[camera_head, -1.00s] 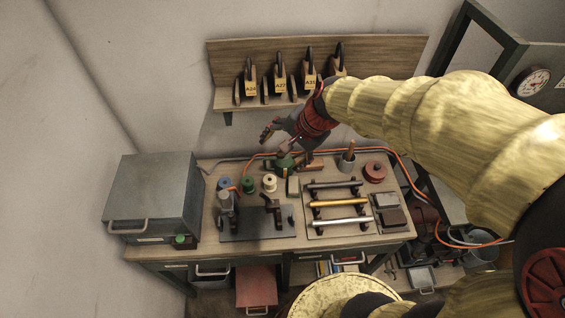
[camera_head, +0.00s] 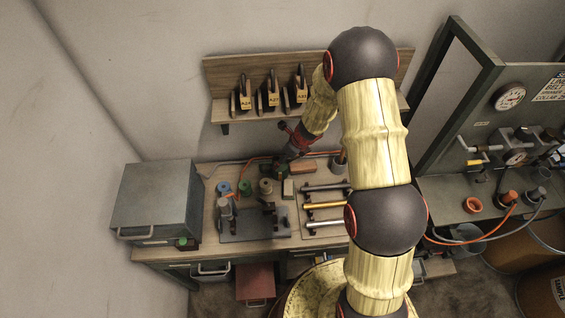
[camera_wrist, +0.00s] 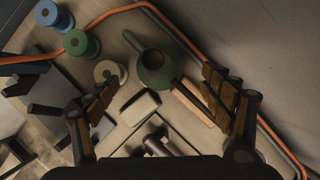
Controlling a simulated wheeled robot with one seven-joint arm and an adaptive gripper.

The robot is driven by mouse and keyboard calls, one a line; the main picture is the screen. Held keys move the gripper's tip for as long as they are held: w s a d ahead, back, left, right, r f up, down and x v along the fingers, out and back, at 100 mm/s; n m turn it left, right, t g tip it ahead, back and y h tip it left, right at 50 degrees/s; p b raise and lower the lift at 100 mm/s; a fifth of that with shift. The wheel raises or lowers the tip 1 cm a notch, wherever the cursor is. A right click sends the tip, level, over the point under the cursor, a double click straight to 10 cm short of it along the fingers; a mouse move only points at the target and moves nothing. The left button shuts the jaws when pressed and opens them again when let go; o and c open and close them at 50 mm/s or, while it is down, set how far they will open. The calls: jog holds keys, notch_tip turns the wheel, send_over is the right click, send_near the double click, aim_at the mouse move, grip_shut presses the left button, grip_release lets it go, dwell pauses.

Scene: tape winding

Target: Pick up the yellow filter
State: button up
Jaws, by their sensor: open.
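The yellow filter (camera_head: 322,205) is a slim golden rod lying across a rack on the workbench, between a dark rod (camera_head: 325,187) behind it and a silver rod (camera_head: 325,224) in front. My arm hides its right end. My gripper (camera_head: 287,150) is above the back of the bench, behind and left of the filter. In the wrist view my gripper (camera_wrist: 160,78) has its fingers wide apart with nothing held between them. I cannot make out the yellow filter in the wrist view.
Blue (camera_wrist: 47,12), green (camera_wrist: 80,43) and cream (camera_wrist: 110,72) spools stand near the jug. An orange hose (camera_wrist: 187,43) runs along the bench back. A grey metal box (camera_head: 155,198) is at the left. A shelf (camera_head: 235,110) with tools hangs behind.

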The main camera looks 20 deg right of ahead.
aim_at(285, 163)
jog(key=shift+w+f, duration=0.1)
jog(key=shift+f, duration=0.2)
jog(key=b+x, duration=0.2)
jog(key=x, duration=0.5)
jog(key=shift+f, duration=0.35)
jog(key=shift+a, duration=0.1)
jog(key=shift+c, duration=1.2)
jog(key=shift+r, duration=0.1)
jog(key=c, duration=1.4)
jog(key=shift+r, duration=0.1)
jog(key=shift+r+p, duration=0.35)
jog(key=shift+r, duration=0.35)
jog(key=shift+f+b, duration=0.15)
jog(key=shift+b, duration=0.5)
jog(key=shift+t+b, duration=0.3)
jog(key=shift+b, duration=0.4)
